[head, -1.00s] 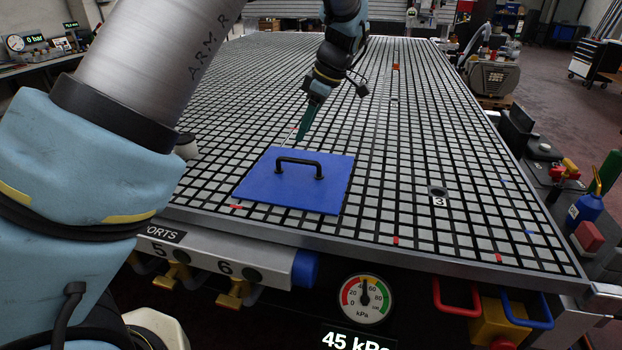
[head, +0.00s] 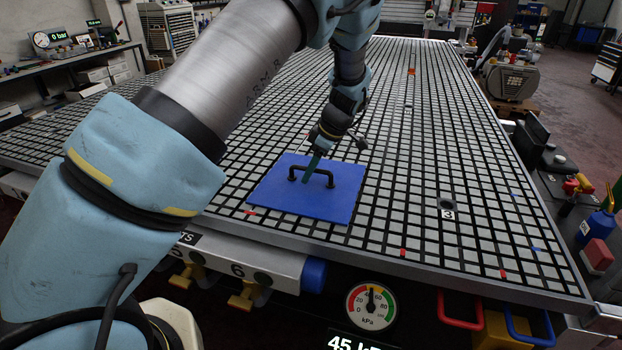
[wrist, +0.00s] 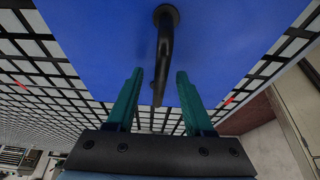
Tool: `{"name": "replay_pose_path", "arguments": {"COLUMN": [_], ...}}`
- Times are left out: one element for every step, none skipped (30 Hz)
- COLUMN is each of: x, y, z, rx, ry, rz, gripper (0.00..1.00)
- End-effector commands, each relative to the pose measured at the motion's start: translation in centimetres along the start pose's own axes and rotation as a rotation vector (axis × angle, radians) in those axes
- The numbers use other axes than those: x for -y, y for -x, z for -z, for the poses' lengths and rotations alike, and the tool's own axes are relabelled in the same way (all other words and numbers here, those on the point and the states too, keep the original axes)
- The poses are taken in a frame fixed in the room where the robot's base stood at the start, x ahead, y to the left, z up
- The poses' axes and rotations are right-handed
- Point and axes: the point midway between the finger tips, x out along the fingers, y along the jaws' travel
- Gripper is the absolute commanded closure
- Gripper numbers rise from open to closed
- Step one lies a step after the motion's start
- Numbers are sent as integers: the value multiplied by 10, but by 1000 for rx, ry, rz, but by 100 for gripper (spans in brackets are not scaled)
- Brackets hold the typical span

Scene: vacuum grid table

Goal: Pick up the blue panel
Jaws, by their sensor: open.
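The blue panel (head: 309,203) lies flat on the grid table near its front edge. A black bar handle (head: 318,170) stands on its top. In the wrist view the panel (wrist: 95,40) fills the upper part, with the handle (wrist: 164,50) running down the middle. My gripper (head: 308,176) is over the panel, at the handle. In the wrist view its two green fingers (wrist: 157,82) are apart, one on each side of the near part of the handle. They do not appear closed on it. Contact cannot be told.
The grid table (head: 420,170) is mostly clear around the panel, with small red marks and a port numbered 3 (head: 447,205). A pressure gauge (head: 371,306) and red and blue handles sit below the front edge. Tools and bottles (head: 597,225) stand at the right.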

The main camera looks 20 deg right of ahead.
Motion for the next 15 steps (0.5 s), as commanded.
{"name": "replay_pose_path", "arguments": {"x": [0,0,0,0,0,0,0,0,0,0,0,0,0,0,0], "y": [-1,-2,-2,-2,-2,-2,-2,-2,-2,-2,-2,-2,-2,-2,-2], "z": [0,0,0,0,0,0,0,0,0,0,0,0,0,0,0], "rx": [0,0,0,0,0,0,0,0,0,0,0,0,0,0,0], "ry": [0,0,0,0,0,0,0,0,0,0,0,0,0,0,0], "rz": [0,0,0,-1,-1,-1,-1,-1,-1,-1,-1,-1,-1,-1,-1], "gripper": [48,48,48,48,48,48,48,51,55,59,62,67,70,73,78]}}
